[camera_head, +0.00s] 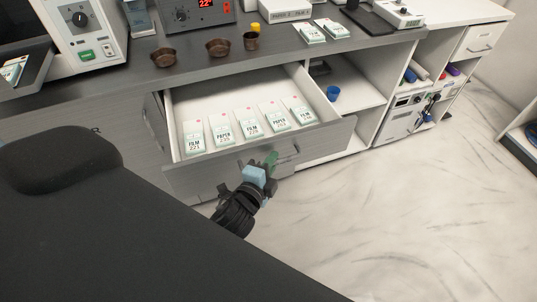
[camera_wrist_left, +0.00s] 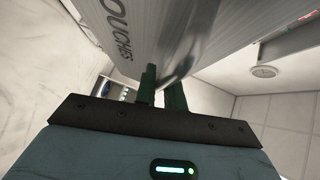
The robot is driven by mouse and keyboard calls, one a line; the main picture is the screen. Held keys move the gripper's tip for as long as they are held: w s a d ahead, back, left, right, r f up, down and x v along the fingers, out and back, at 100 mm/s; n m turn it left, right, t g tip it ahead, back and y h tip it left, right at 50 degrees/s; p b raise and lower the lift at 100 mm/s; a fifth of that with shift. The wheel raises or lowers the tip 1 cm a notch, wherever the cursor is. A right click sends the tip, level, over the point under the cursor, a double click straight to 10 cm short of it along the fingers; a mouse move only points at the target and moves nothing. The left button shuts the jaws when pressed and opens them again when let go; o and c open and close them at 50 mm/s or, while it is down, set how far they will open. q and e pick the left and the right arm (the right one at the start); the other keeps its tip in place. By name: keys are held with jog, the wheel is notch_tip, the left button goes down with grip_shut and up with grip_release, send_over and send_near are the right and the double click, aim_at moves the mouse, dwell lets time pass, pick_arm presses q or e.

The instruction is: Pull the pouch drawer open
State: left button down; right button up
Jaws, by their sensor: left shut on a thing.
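The pouch drawer (camera_head: 182,170) stands pulled out from the grey counter, with several white and green pouch packs (camera_head: 250,122) in a row inside. Its grey front carries a metal handle (camera_head: 287,155), and lettering ending in "OUCHES" shows in the left wrist view on the drawer front (camera_wrist_left: 150,40). My left gripper (camera_head: 271,160) is at the handle, its green fingers shut on it. In the left wrist view, the fingers (camera_wrist_left: 162,90) reach up to the handle (camera_wrist_left: 185,68). My right gripper is not in view.
The grey countertop (camera_head: 120,84) holds brown bowls (camera_head: 218,47), a sealing machine (camera_head: 85,32) and pouch stacks (camera_head: 318,31). Open shelves (camera_head: 345,95) stand right of the drawer. The pale floor (camera_head: 400,220) is clear in front. My dark arm covers the lower left.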

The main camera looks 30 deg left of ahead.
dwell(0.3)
pick_arm(q)
jog(key=c, duration=1.8)
grip_release()
jog(key=shift+o, duration=0.2)
jog(key=shift+s, duration=0.15)
jog(key=s+r, duration=0.1)
jog(key=s, duration=0.6)
jog(key=shift+s+d+b, duration=0.25)
jog(key=shift+d+b, duration=0.05)
jog(key=shift+d, duration=0.05)
